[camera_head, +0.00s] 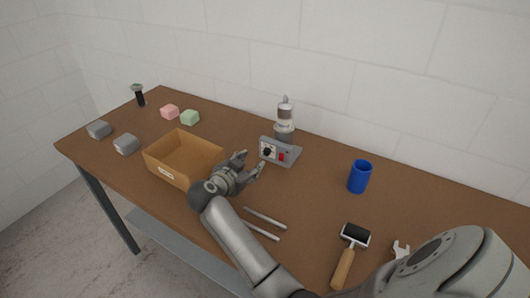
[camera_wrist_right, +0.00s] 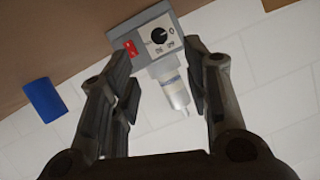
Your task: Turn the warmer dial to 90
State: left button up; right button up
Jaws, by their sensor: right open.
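The warmer (camera_head: 293,150) is a grey box on the table with a clear and white bottle (camera_head: 285,112) standing at its back. Its front panel carries a black round dial (camera_head: 267,152) and a red switch (camera_head: 282,157). In the right wrist view the dial (camera_wrist_right: 159,36) sits on a white plate with small numbers around it; I cannot read its pointer surely. My right gripper (camera_head: 253,162) is open and empty, just in front and left of the warmer. In the right wrist view the dial shows beyond the gap between its fingers (camera_wrist_right: 160,68), apart from them. My left gripper is out of view.
A cardboard box (camera_head: 165,173) stands left of my right gripper. Two metal rods (camera_head: 265,218) lie near my forearm. A blue cup (camera_head: 359,177) and a wooden-handled roller (camera_head: 344,262) are to the right.

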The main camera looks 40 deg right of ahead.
aim_at(266, 153)
jog(key=p+x, duration=0.1)
jog(key=x, duration=0.9)
jog(key=shift+d, duration=0.25)
grip_shut()
